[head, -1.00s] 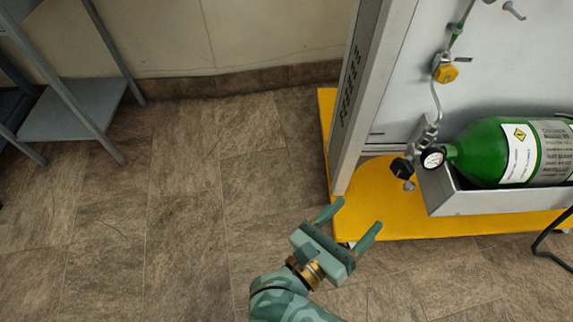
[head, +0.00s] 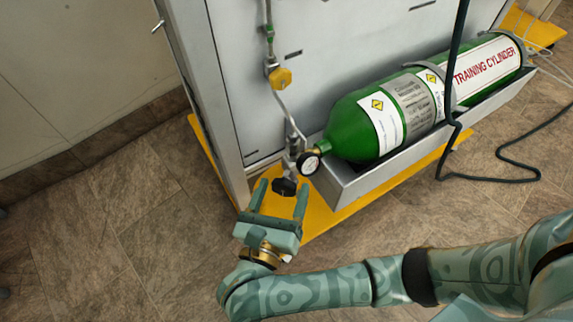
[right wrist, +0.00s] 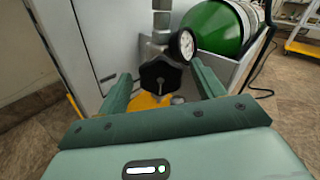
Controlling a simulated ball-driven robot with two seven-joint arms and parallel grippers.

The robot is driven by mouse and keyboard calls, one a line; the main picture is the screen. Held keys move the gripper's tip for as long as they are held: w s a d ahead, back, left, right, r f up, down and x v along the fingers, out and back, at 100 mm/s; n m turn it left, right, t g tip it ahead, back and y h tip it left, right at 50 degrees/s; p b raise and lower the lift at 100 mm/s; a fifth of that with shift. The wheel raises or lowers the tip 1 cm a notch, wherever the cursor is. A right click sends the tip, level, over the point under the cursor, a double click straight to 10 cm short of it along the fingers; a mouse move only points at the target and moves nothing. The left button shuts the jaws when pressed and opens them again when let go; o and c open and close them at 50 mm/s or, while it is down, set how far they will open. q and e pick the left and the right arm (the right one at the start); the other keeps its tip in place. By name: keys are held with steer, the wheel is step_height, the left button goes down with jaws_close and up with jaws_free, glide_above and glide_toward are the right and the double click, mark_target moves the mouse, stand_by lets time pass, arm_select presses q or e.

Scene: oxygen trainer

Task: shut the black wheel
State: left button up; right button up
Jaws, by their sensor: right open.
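The black wheel (head: 284,187) is a small lobed knob on the valve at the neck of the green cylinder (head: 352,131). It also shows in the right wrist view (right wrist: 161,75), upper middle. My right gripper (head: 281,184) is open, with its fingers pointing at the wheel. In the head view the wheel appears between the fingertips; in the right wrist view it lies between and just beyond the fingers. I cannot tell whether either finger touches it. A round pressure gauge (head: 310,163) sits right beside the wheel. My left gripper is not in view.
The cylinder lies in a grey metal tray (head: 345,185) on a yellow base (head: 316,215). A grey panel (head: 330,50) stands behind, carrying a pipe and a yellow fitting (head: 280,77). A black hose (head: 505,177) trails at the right. The tiled floor at left is clear.

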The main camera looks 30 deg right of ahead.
steer(key=shift+d, duration=0.1)
steer(key=c, duration=1)
